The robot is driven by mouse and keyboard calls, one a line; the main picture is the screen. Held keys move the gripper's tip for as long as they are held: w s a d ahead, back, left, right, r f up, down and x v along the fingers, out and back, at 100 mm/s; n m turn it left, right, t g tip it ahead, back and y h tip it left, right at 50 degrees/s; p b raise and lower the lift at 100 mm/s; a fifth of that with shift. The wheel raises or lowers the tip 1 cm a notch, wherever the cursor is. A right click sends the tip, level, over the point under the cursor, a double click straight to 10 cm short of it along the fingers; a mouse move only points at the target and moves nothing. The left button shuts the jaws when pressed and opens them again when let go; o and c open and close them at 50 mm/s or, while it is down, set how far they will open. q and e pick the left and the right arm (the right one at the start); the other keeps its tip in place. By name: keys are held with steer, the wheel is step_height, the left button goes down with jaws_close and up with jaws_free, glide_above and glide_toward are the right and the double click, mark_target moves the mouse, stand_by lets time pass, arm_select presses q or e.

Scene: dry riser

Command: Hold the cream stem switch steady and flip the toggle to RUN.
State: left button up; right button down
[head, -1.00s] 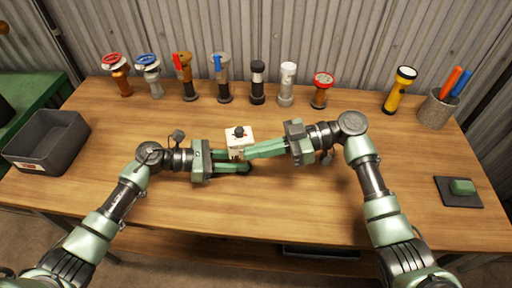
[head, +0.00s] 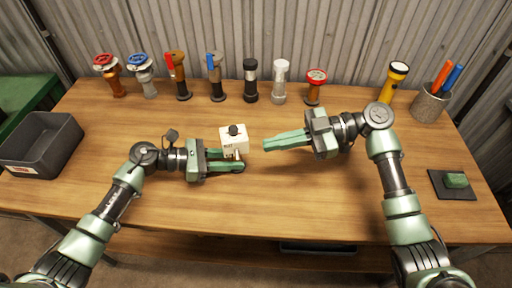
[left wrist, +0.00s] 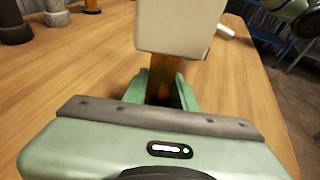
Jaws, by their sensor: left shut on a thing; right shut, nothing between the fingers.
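The cream stem switch (head: 234,144) is a pale box with a black toggle (head: 234,130) on top, near the middle of the table. My left gripper (head: 238,161) is shut on its stem, below the box. In the left wrist view the cream box (left wrist: 178,28) stands above the fingers, and an orange-brown stem (left wrist: 160,78) shows between them. The toggle's setting is too small to read. My right gripper (head: 266,145) is shut and empty, its fingertips pointing at the box from the right, with a gap between.
Several valves and fittings stand in a row at the back, among them a red-wheeled one (head: 108,74) and a red-topped one (head: 315,86). A grey bin (head: 42,144) is at the left. A yellow flashlight (head: 393,82), a pen cup (head: 430,103) and a dark pad (head: 440,188) are at the right.

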steer(key=v, duration=0.6)
steer(key=shift+d, duration=0.3)
arm_select(q)
steer(key=o, duration=1.1)
